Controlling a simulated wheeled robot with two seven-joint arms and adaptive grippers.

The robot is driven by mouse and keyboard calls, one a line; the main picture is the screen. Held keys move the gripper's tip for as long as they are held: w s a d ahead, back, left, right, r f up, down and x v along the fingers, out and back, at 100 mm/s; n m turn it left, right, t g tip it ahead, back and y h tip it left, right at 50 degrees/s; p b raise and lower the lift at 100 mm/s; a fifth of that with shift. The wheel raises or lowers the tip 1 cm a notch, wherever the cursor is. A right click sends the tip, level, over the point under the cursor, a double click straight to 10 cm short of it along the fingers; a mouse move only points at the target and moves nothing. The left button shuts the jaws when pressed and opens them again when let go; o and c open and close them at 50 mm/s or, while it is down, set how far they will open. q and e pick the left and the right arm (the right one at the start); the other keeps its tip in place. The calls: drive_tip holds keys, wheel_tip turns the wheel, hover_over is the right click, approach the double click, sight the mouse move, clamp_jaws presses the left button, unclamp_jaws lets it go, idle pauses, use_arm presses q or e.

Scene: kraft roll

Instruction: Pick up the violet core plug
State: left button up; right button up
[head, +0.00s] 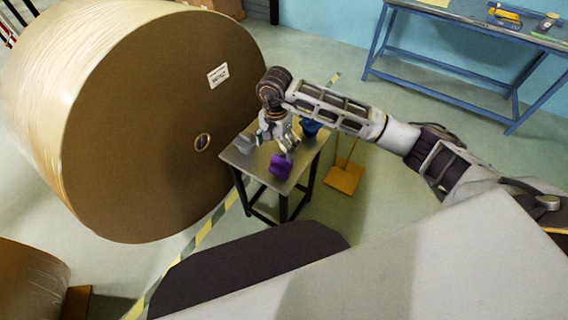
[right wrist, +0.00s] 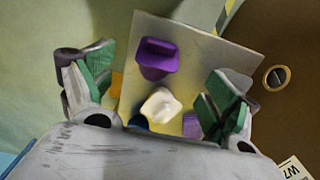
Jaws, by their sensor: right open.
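The violet core plug (head: 281,166) stands near the front edge of a small table. My right gripper (head: 277,138) is above the table, just behind the plug in the head view. Its green-padded fingers (right wrist: 162,85) are spread apart with nothing held. The violet plug lies beyond and between the fingers in the wrist view, apart from them. My left gripper is not in view.
A white plug (right wrist: 160,104) sits close to the violet one. A huge kraft roll (head: 150,130) stands close on the left. A blue workbench (head: 460,30) is at back right.

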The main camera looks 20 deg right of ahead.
sight(277, 167)
drive_tip(key=shift+f, duration=4.35)
drive_tip(key=shift+f, duration=0.15)
drive_tip(key=shift+f, duration=0.2)
drive_tip(key=shift+w+f, duration=0.1)
drive_tip(key=shift+f, duration=2.1)
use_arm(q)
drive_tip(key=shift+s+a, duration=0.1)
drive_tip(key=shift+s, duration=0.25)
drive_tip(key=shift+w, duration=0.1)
use_arm(e)
drive_tip(key=shift+c, duration=0.3)
drive_tip(key=c, duration=0.9)
